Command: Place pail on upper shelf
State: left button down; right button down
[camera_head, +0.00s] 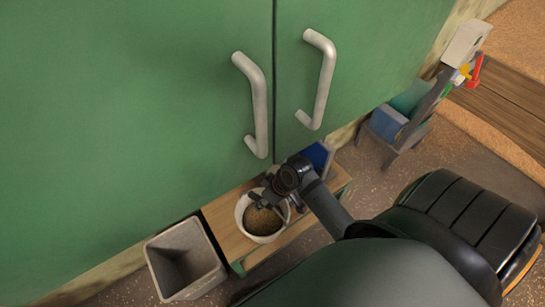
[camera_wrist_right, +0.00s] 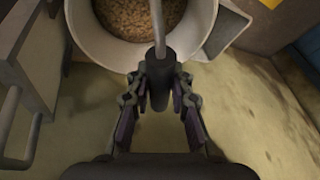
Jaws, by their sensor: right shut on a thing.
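A white pail (camera_head: 241,213) filled with brown grainy matter is in front of the green cabinet, over a low wooden bench (camera_head: 219,213). It also shows at the top of the right wrist view (camera_wrist_right: 95,42). My right gripper (camera_head: 270,196) is at the pail's rim in the head view. In the right wrist view my right gripper (camera_wrist_right: 158,88) is shut on the dark grip of the pail's handle (camera_wrist_right: 155,68). I cannot tell whether the pail rests on the bench or hangs just above it. I cannot make out for certain which surface is the upper shelf. My left gripper is out of view.
Green cabinet doors (camera_head: 130,100) with two pale handles (camera_head: 257,100) stand behind the bench. An open grey bin (camera_head: 183,262) is left of it. A blue object (camera_head: 318,156) sits at the bench's right end. A grey stand (camera_head: 405,125) with coloured items is at the right.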

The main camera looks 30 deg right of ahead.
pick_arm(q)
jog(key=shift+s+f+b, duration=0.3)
pick_arm(e)
jog(key=w+f, duration=0.3)
jog(key=w, duration=0.6)
jog(key=shift+w+a, duration=0.25)
jog(key=shift+w, duration=0.05)
jog(key=shift+f, duration=0.15)
jog(key=c, duration=1.2)
grip_release()
jog(key=shift+s+f, duration=0.15)
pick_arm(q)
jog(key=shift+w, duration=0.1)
